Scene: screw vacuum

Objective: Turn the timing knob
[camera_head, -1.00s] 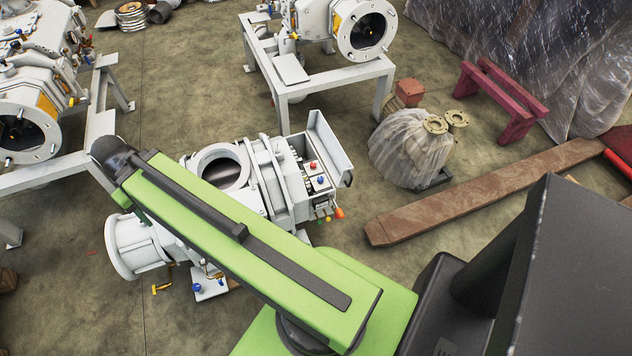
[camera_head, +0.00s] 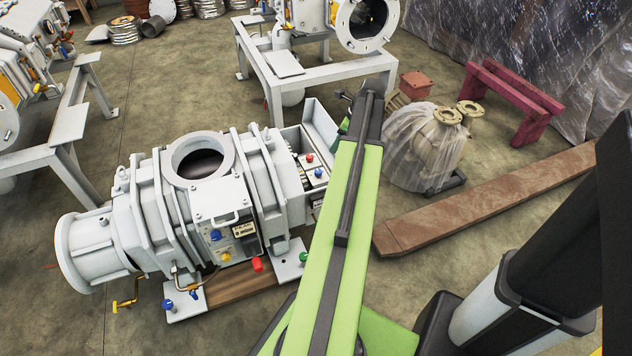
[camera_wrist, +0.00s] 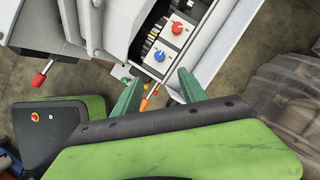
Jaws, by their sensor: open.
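A white screw vacuum (camera_head: 205,200) lies on the floor, with an open control box at its right end. In the box are a red knob (camera_head: 309,158) and a blue knob (camera_head: 318,173). The wrist view shows the red knob (camera_wrist: 177,28) and blue knob (camera_wrist: 160,56) on white plates. I cannot tell which knob is the timing knob. My gripper (camera_wrist: 160,76) is open and empty, its two green fingers apart just short of the blue knob in the picture. A green knob (camera_wrist: 126,80) shows by the left finger. In the head view my arm partly hides the gripper.
The box's raised lid (camera_head: 320,128) stands near my gripper. A plastic-wrapped part (camera_head: 425,150) and a brown beam (camera_head: 490,200) lie to the right. A white frame (camera_head: 310,75) stands behind.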

